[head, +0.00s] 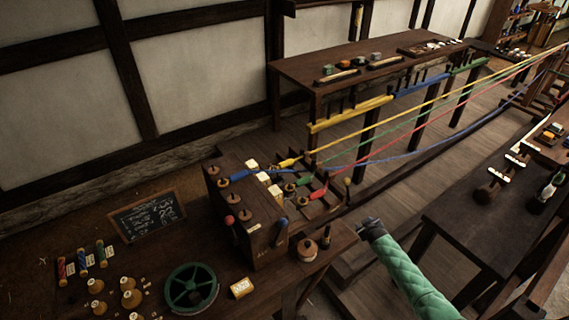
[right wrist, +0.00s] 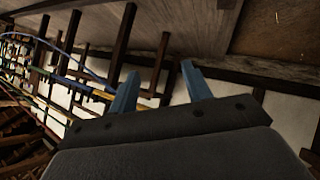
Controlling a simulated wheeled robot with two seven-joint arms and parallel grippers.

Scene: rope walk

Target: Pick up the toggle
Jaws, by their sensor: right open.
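I cannot tell for sure which piece is the toggle. Small wooden rods lie on the back table, one nearer (head: 337,77) and one farther (head: 385,62). My right gripper (head: 369,226), on a green-sleeved arm, hangs in front of the machine bench's right end, clear of the wooden block machine (head: 245,215). In the right wrist view its two blue fingers (right wrist: 160,82) are spread with nothing between them. My left gripper is out of view.
Yellow, green, red and blue strands (head: 420,121) stretch from the machine to the far right. A green wheel (head: 191,288), a chalkboard (head: 147,215) and wooden knobs (head: 131,298) occupy the front bench. Another dark bench (head: 470,225) stands at right.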

